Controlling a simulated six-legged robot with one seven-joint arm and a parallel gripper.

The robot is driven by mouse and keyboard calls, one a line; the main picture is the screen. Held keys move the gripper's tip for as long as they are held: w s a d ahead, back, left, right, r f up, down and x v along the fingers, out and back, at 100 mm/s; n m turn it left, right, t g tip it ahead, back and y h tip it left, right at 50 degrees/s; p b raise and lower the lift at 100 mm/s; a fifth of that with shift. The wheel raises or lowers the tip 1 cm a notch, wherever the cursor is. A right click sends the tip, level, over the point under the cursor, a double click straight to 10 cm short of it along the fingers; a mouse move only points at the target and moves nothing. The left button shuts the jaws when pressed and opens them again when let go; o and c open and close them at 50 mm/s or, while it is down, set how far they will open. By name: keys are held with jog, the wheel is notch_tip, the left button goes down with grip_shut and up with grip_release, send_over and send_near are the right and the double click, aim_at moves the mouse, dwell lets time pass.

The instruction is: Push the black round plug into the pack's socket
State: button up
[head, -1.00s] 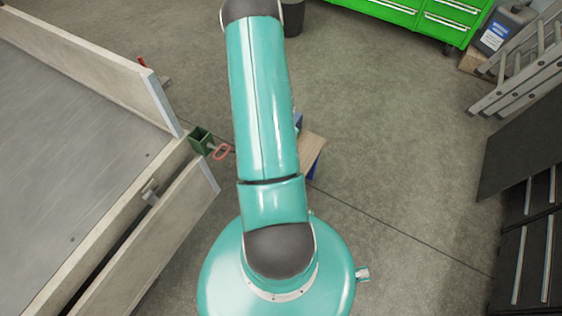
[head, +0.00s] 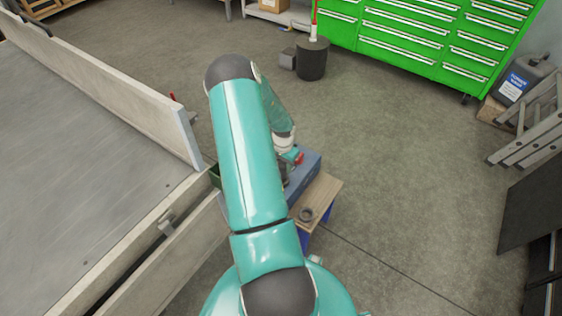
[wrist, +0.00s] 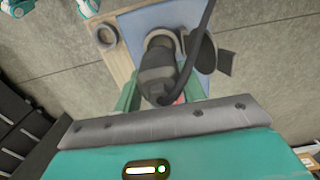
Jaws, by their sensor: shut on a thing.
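In the wrist view my gripper (wrist: 160,92) is shut on the black round plug (wrist: 156,80), with teal fingers on both sides. A black cable runs from the plug up past the pack. The plug lies over a dark round fitting on the blue pack (wrist: 140,18), apparently the socket, with a dark round flap (wrist: 203,52) beside it. The plug's front end is hidden, so I cannot tell whether it is inside the socket. In the head view the blue pack (head: 309,162) shows right of my arm, which hides the plug and most of my gripper.
The pack sits on a wooden-topped stand (head: 324,192) with a dark ring (head: 307,214) on it. The trailer's side board (head: 120,85) is close on the left. Green drawers (head: 420,40) and a dark bin (head: 312,60) stand behind.

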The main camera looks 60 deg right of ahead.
jog(key=shift+w+f, duration=0.15)
jog(key=shift+f, duration=0.05)
jog(key=shift+w+a, duration=0.1)
jog(key=shift+f, duration=0.15)
jog(key=shift+f, duration=0.15)
jog(key=shift+f, duration=0.1)
dwell(0.4)
jog(key=shift+f, duration=0.5)
jog(key=shift+f, duration=0.15)
jog(key=shift+f, duration=0.45)
jog(key=shift+f, duration=0.6)
dwell(0.6)
